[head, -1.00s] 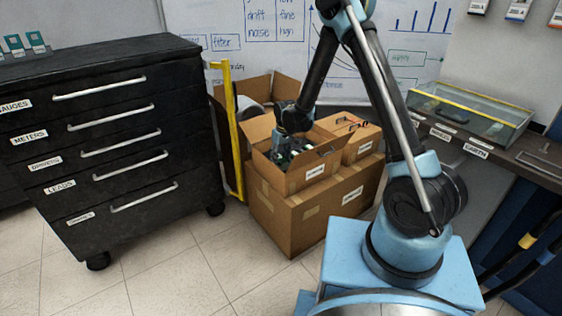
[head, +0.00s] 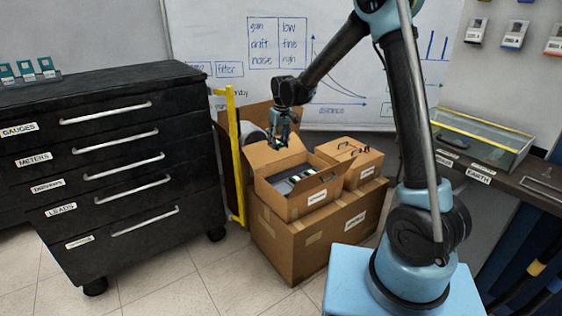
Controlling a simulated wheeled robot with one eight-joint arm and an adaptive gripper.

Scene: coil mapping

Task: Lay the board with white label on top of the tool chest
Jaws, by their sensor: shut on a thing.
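The black tool chest (head: 110,142) stands at the left, with labelled drawers and a flat top. My gripper (head: 279,138) is above the open cardboard box (head: 309,198), pointing down. It is shut on a small, thin thing between its fingers, which looks like a board. The held thing is too small and dark to make out, and I cannot see a white label on it. Several dark and pale boards (head: 306,178) lie inside the open box below the gripper.
Several teal cards (head: 26,69) stand in a rack at the chest top's left; the rest of the top is clear. A yellow upright frame (head: 236,155) stands between chest and boxes. A large carton (head: 320,232) supports the smaller boxes. A glass-sided case (head: 482,135) sits at right.

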